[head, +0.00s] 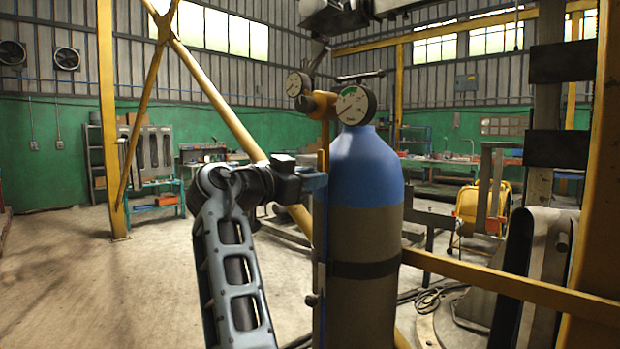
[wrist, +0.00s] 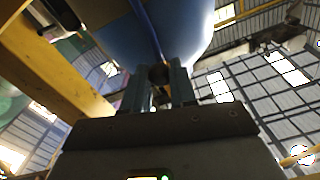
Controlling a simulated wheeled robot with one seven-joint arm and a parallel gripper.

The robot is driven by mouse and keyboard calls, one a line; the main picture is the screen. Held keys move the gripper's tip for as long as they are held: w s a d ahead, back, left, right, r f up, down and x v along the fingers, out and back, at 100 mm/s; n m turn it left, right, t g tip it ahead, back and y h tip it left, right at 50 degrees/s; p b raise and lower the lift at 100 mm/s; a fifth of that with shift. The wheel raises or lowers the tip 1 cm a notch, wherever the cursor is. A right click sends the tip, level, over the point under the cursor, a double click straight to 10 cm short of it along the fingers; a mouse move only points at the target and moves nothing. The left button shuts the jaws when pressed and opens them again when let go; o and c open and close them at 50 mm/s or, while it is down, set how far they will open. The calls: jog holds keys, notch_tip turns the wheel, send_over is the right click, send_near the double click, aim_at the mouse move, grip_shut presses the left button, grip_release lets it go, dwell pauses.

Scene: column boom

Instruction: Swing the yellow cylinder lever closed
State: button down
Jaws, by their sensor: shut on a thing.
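The gas cylinder (head: 366,200) stands upright with a blue top and a grey-brown body with a dark band. A thin yellow lever (head: 323,145) hangs along its left side, below the brass valve (head: 318,105). My gripper (head: 316,182) reaches in from the left, its blue fingers at the lever's lower end. In the wrist view, the fingers (wrist: 158,88) are shut around a dark end piece, with a bit of yellow between them. The blue cylinder top (wrist: 190,25) fills the space beyond. The exact contact is partly hidden by the fingers.
Two round gauges, the left one (head: 295,84) and the larger right one (head: 355,105), sit above the cylinder. A yellow rail (head: 510,285) runs behind at the right, with a belt machine (head: 535,270) beside it. The floor at left (head: 90,280) is clear.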

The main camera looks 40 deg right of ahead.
aim_at(322, 168)
jog(key=shift+s, duration=0.1)
jog(key=s+n+p, duration=0.1)
jog(key=n+p, duration=0.1)
jog(key=n, duration=0.1)
jog(key=s+r+n+p, duration=0.1)
jog(key=n+p, duration=0.1)
jog(key=n, duration=0.1)
jog(key=s+r+n+p, duration=0.1)
jog(key=n+p, duration=0.1)
jog(key=n, duration=0.1)
jog(key=n+p, duration=0.1)
jog(key=r+n+p, duration=0.1)
jog(key=n, duration=0.1)
jog(key=s+n+p, duration=0.1)
jog(key=n, duration=0.1)
jog(key=shift+r, duration=0.2)
jog(key=shift+r+n+p, duration=0.2)
jog(key=shift+r+n, duration=0.1)
jog(key=shift+n, duration=0.7)
jog(key=shift+r+n+p, duration=0.15)
jog(key=shift+r+n, duration=0.15)
jog(key=shift+n, duration=0.7)
jog(key=c, duration=0.9)
grip_release()
